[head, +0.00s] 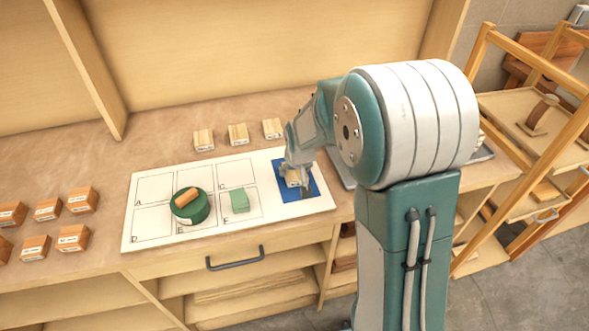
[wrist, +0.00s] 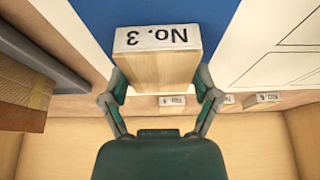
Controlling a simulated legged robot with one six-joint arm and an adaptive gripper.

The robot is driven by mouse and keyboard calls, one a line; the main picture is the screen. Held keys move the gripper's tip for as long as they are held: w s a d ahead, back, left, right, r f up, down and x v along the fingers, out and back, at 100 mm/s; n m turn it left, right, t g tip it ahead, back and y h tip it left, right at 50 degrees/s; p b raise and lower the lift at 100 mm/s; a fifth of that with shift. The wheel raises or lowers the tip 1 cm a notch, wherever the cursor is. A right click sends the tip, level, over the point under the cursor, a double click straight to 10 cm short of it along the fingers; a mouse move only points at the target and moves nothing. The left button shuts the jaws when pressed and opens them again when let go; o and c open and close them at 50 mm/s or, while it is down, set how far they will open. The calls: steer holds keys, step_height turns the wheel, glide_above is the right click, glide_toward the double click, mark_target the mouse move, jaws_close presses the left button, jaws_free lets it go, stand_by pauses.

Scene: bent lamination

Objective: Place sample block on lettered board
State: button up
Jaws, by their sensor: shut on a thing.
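The sample block (head: 292,178), pale wood with a white label, is between the fingers of my gripper (head: 296,183) over the blue square (head: 298,194) at the board's right end. In the wrist view the block (wrist: 155,65) reads "No. 3", upside down, and the fingers grip its two sides. I cannot tell whether it touches the blue square. The white lettered board (head: 262,215) lies flat with outlined cells; A, C, D, E and F are readable. A green round piece with a wooden handle (head: 188,205) stands across the middle cells. A green block (head: 240,201) sits in cell F.
Three pale labelled blocks (head: 238,134) stand in a row behind the board. Several darker orange-brown blocks (head: 73,237) stand at the left. A grey tray (head: 483,152) lies right of the board, partly behind my arm. A wooden rack (head: 540,130) stands farther right.

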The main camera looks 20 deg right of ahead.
steer(key=o, duration=1)
steer(key=shift+a, duration=0.15)
steer(key=shift+c, duration=0.2)
steer(key=v, duration=1.1)
steer(key=s+r, duration=0.4)
steer(key=s, duration=0.7)
steer(key=s+r+t, duration=0.1)
steer(key=s+r, duration=0.3)
steer(key=s, duration=0.8)
steer(key=shift+s, duration=0.3)
